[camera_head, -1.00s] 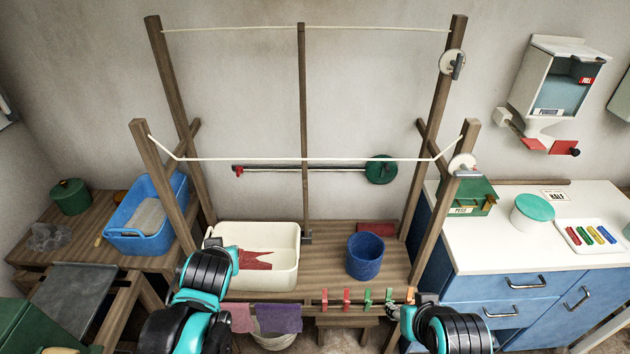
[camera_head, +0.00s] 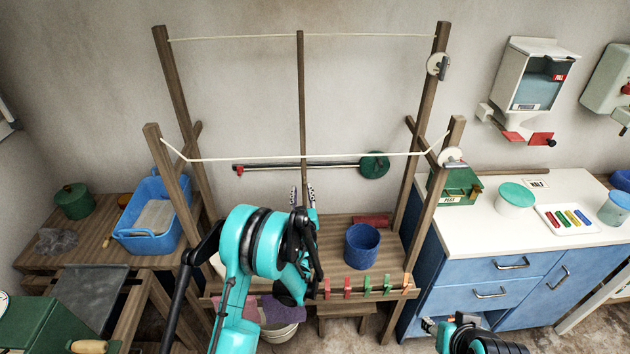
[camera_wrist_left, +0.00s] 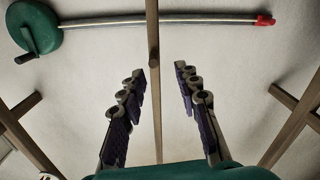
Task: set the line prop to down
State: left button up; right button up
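The line prop, taken to be the thin upright wooden pole (camera_head: 301,100), stands upright at the middle of the drying frame, its top at the rear line (camera_head: 370,36). It also shows in the left wrist view (camera_wrist_left: 153,45). My left gripper (camera_head: 303,195) is at the pole's lower part. In the left wrist view my left gripper (camera_wrist_left: 163,90) is open, with the pole seen between its fingers; contact does not show. The pole's foot is hidden behind my left arm. My right gripper (camera_head: 430,325) is low at the bottom right, away from the prop, its fingers unclear.
A wall rod (camera_head: 300,166) with a red tip and green disc lies behind the pole. The front line (camera_head: 230,159) sags across the frame. A blue bucket (camera_head: 362,246) stands right of my left arm. Several pegs (camera_head: 347,287) sit on the front rail.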

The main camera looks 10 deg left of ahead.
aim_at(305, 178)
pick_arm(q)
jog(key=shift+w+d+f, duration=0.15)
jog(key=shift+d+f, duration=0.15)
jog(key=shift+f, duration=0.05)
jog(key=shift+w+f, duration=0.1)
jog(key=shift+w, duration=0.1)
jog(key=b+x, duration=0.1)
jog(key=x, duration=0.6)
jog(key=shift+w, duration=0.2)
jog(key=shift+c, duration=0.2)
grip_shut()
jog(key=shift+d, duration=0.15)
